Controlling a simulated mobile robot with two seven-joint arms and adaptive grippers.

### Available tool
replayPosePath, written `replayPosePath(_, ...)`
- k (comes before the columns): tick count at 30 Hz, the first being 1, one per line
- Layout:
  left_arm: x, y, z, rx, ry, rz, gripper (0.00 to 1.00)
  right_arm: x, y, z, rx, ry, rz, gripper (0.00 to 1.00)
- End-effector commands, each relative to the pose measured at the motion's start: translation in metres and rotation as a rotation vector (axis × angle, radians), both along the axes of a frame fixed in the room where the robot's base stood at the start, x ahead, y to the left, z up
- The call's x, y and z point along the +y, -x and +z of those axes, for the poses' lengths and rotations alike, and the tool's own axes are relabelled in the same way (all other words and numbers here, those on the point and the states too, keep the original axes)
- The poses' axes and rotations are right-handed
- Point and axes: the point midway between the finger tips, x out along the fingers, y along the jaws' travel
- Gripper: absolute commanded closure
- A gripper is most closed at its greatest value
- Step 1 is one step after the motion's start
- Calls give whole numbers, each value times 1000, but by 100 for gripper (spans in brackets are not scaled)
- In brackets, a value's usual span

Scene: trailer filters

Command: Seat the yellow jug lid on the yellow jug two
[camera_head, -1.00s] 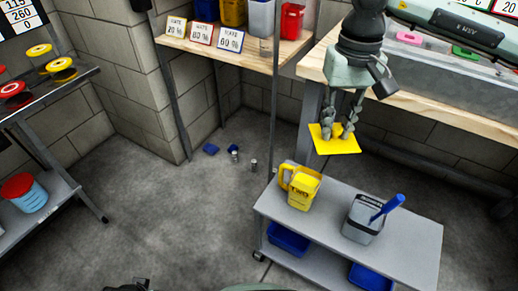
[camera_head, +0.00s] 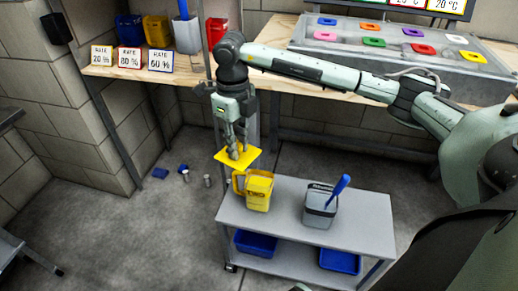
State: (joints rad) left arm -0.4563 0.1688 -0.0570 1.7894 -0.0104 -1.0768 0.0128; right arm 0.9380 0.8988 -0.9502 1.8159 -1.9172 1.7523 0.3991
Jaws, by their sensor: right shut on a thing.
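The yellow jug lid (camera_head: 250,155) is a flat yellow square. My right gripper (camera_head: 237,152) points down and is shut on it. The yellow jug two (camera_head: 258,192) stands upright on the grey cart, with dark lettering on its front and a handle at its left. The lid is held above the jug, a little to its left and apparently apart from it; the exact height gap is hard to judge. My left gripper is not in view.
The grey cart (camera_head: 350,222) also holds a grey container (camera_head: 320,207) with a blue handle sticking up, close right of the jug. Blue bins (camera_head: 257,243) sit on its lower shelf. A wooden bench (camera_head: 290,82) with a tray of coloured lids (camera_head: 400,50) stands behind.

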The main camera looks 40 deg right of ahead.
Motion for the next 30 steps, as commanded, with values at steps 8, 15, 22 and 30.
replayPosePath(8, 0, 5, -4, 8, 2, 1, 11, -40, 5, -32, 3, 1, -866, 100)
replayPosePath(15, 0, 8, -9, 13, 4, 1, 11, -56, 8, -43, 0, 0, -1203, 100)
replayPosePath(22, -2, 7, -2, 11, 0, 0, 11, -57, 8, -52, 0, 0, -1235, 100)
replayPosePath(30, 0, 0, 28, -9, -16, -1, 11, -57, 8, -70, 0, 0, -1232, 100)
